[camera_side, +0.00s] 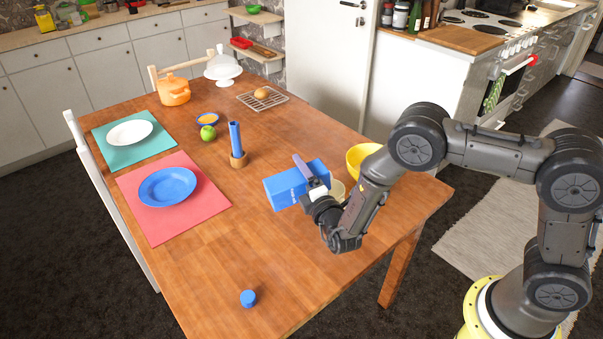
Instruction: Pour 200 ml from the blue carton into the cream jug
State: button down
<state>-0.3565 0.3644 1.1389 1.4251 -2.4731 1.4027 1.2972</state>
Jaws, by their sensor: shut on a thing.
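The blue carton (287,187) is in the grasp of my gripper (314,188) and is tipped well over, close to lying on its side. It appears to be above the table, but the gap under it is hard to judge. A cream-coloured vessel, apparently the cream jug (338,188), shows just right of the carton, mostly hidden behind my gripper and the carton. I cannot see any stream of liquid or the level inside the jug. A small blue cap (248,298) lies on the table near the front.
A yellow bowl (361,156) stands behind my wrist, close to the jug. A wooden holder (238,160) with a tall blue item stands left of the carton. A blue plate (168,187) lies on a red mat (205,212). The table's (225,265) front middle is mostly clear.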

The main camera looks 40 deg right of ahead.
jog(key=shift+m, duration=0.8)
dwell(6.0)
jog(key=shift+d+r+m, duration=0.1)
jog(key=shift+m, duration=0.3)
dwell(0.8)
